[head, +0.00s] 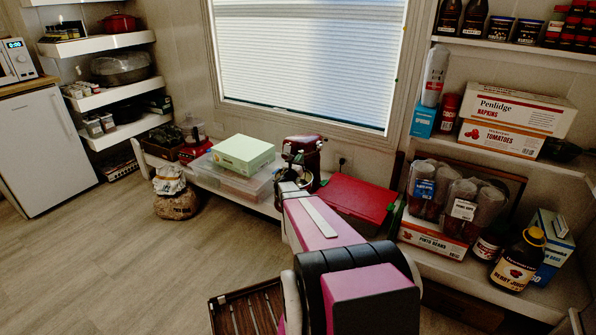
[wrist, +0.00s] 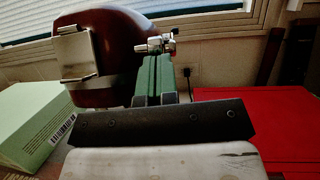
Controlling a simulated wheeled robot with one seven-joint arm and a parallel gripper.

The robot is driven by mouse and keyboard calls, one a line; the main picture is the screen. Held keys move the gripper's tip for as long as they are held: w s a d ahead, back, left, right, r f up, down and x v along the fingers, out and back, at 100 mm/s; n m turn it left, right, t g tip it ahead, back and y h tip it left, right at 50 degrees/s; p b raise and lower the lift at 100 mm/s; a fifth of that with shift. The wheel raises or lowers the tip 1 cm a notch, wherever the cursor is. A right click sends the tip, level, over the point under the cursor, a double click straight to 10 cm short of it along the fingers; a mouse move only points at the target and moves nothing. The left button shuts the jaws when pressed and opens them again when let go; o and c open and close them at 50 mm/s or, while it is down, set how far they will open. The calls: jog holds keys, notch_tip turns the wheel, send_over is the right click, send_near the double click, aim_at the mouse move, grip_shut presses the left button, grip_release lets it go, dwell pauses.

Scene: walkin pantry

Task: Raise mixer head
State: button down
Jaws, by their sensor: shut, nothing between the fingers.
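The stand mixer (head: 306,148) is dark red and stands on the low shelf below the window, partly hidden behind my arm and gripper. In the wrist view its rounded, glossy head (wrist: 106,38) fills the upper left, with a silver metal plate on its near side and a small silver fitting at its right edge. My gripper (head: 297,160) is at the mixer's near side. In the wrist view its green fingers (wrist: 156,62) are together and empty, close to the head's right edge and the silver fitting. I cannot tell whether they touch. The mixer's base and bowl are hidden in the wrist view.
A pale green box (head: 243,154) on a clear plastic bin (head: 232,180) is left of the mixer. A flat red box (head: 357,198) lies to its right. The window (head: 305,60) is behind.

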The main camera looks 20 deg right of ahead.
jog(key=w+d+r+y, duration=0.1)
jog(key=w+d+r, duration=0.1)
jog(key=r, duration=0.3)
jog(key=w+d+r+g, duration=0.1)
jog(key=w+d+r, duration=0.2)
jog(key=d+r, duration=0.1)
jog(key=shift+d+r+g+y, duration=0.3)
jog(key=shift+d+r+y, duration=0.1)
jog(key=shift+r, duration=0.4)
jog(key=shift+w+a, duration=0.1)
